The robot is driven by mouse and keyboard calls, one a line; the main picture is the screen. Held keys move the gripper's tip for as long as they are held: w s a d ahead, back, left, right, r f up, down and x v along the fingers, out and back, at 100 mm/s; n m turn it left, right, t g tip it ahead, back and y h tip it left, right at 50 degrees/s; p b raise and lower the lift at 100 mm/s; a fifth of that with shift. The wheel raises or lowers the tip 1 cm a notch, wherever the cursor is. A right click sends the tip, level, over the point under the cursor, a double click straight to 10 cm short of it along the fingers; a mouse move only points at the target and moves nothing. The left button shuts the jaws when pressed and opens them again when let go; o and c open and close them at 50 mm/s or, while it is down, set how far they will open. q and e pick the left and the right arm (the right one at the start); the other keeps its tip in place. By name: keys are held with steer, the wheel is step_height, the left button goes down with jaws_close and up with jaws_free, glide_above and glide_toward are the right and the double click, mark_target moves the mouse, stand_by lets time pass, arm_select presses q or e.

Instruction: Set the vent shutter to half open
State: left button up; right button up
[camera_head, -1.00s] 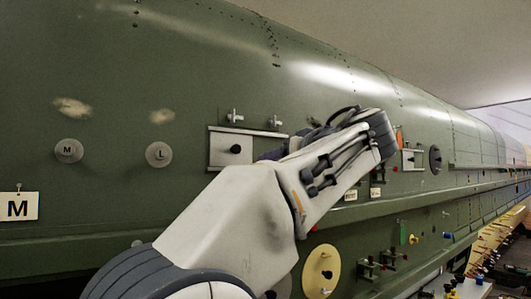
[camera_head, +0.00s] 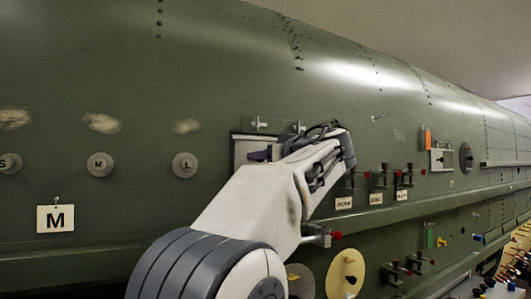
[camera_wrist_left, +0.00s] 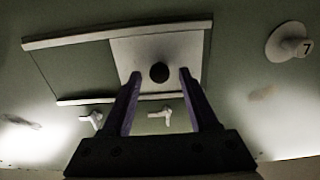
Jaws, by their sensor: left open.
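The vent shutter is a pale plate (camera_wrist_left: 185,53) with a round black knob (camera_wrist_left: 159,72), held between two light rails (camera_wrist_left: 110,35). In the left wrist view the plate covers the right part of the track, and the left part shows bare dark green. My left gripper (camera_wrist_left: 159,77) is open, with one purple finger on each side of the knob; contact cannot be told. In the head view, the plate (camera_head: 241,151) shows at the left of the track. My left gripper (camera_head: 257,155) is in front of it, and my arm hides much of the track. My right gripper is not in view.
Two wing-shaped latches (camera_wrist_left: 165,116) sit beside the track. Round knobs marked M (camera_head: 103,164) and L (camera_head: 185,165) and a hanging M sign (camera_head: 56,218) are to the left. Small red-topped switches (camera_head: 380,178) and a yellow disc (camera_head: 346,273) lie to the right and below.

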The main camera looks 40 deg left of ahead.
arm_select(q)
jaws_close()
stand_by(1.4)
